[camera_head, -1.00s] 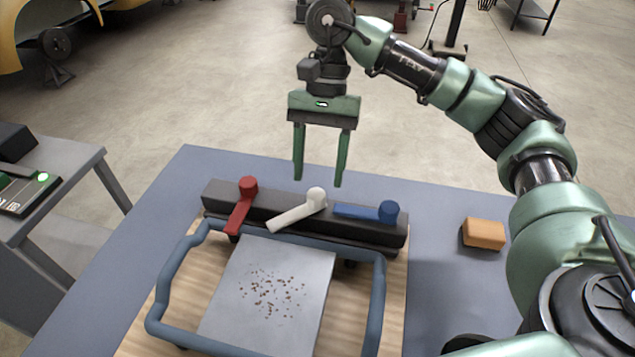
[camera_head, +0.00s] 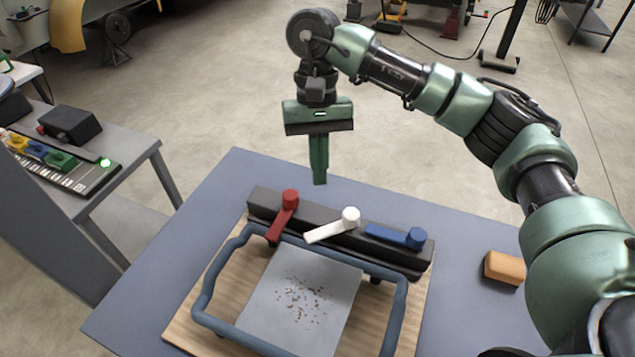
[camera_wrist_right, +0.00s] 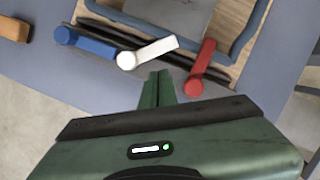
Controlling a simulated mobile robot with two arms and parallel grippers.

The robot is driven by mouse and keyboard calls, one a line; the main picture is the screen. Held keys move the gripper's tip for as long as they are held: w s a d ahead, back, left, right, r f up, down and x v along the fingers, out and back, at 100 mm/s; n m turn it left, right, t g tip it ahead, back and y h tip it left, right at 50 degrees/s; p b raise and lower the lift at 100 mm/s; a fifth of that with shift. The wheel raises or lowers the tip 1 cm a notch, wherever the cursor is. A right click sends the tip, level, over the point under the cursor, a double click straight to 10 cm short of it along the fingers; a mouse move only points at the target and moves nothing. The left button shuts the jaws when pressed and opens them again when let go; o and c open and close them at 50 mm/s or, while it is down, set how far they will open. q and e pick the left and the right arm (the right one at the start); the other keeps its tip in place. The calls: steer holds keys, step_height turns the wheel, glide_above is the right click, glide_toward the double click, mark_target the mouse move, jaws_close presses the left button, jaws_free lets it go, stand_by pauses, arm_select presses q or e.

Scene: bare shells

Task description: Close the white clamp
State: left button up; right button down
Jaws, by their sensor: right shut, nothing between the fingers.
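The white clamp (camera_head: 333,227) is a lever with a round knob on the black bar, between the red clamp (camera_head: 284,214) and the blue clamp (camera_head: 397,236). Its handle points left and slightly toward the near side, over the edge of the bar. It also shows in the right wrist view (camera_wrist_right: 148,53). My right gripper (camera_head: 320,182) is shut and empty, pointing down above the far side of the bar, apart from the clamps. In the right wrist view its closed fingers (camera_wrist_right: 160,75) lie just below the white knob. My left gripper is not in view.
A blue tubular frame (camera_head: 207,290) surrounds a grey speckled sheet (camera_head: 300,300) on a wooden board. An orange block (camera_head: 504,268) lies on the table to the right. A side table (camera_head: 135,165) with a black box (camera_head: 70,125) stands at left.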

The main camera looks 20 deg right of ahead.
mark_target(332, 226)
steer(key=a+f+n+p, duration=0.1)
steer(key=f, duration=0.1)
steer(key=s+a+f+n+p, duration=0.1)
steer(key=f, duration=0.2)
steer(key=s+a+f+h+p, duration=0.1)
steer(key=f+p, duration=0.1)
steer(key=f, duration=0.1)
steer(key=shift+n, duration=0.4)
steer(key=shift+s+f, duration=0.1)
steer(key=shift+f, duration=0.65)
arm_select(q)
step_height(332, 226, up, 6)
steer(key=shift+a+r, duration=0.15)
arm_select(e)
steer(key=shift+d, duration=0.1)
